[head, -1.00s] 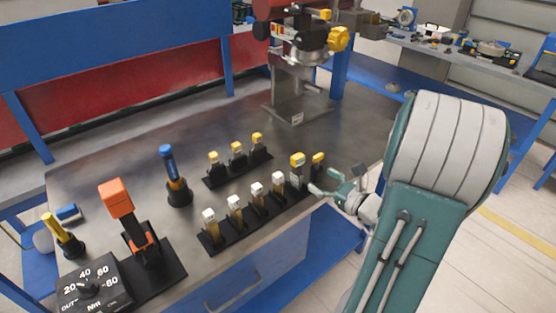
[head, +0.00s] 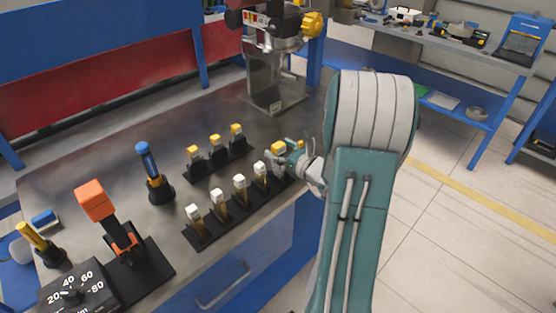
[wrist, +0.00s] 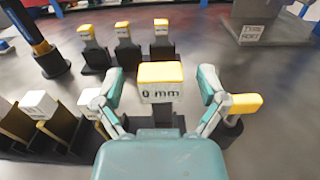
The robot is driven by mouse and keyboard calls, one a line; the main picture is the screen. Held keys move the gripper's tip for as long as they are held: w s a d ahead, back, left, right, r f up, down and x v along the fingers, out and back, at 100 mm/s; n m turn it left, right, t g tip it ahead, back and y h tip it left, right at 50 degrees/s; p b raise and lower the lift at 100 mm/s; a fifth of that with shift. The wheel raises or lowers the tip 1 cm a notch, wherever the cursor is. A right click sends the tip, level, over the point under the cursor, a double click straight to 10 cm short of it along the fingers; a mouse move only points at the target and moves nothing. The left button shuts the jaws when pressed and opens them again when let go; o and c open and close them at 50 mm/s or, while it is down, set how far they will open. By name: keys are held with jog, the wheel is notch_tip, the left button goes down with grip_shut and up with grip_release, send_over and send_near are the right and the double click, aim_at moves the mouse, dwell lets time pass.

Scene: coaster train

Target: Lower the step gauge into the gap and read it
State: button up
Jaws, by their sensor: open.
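A yellow-topped block marked "0 mm" (wrist: 160,80) stands upright at the end of the front row; it also shows in the head view (head: 278,148). My gripper (wrist: 162,88) is open, with one finger on each side of this block and space between. In the head view my gripper (head: 288,158) partly hides the block. A second yellow handle (wrist: 238,103) stands in a dark base just right of my right finger. I cannot tell which of these is the step gauge, and I cannot make out the gap.
White-topped blocks (head: 217,194) stand in the front row and yellow-topped blocks (head: 215,141) behind. A blue-handled tool (head: 148,160), an orange-headed tool (head: 93,199) and a dial box (head: 75,297) are left.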

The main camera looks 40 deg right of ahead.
jog(key=shift+w, duration=0.2)
grip_shut()
jog(key=shift+r, duration=0.1)
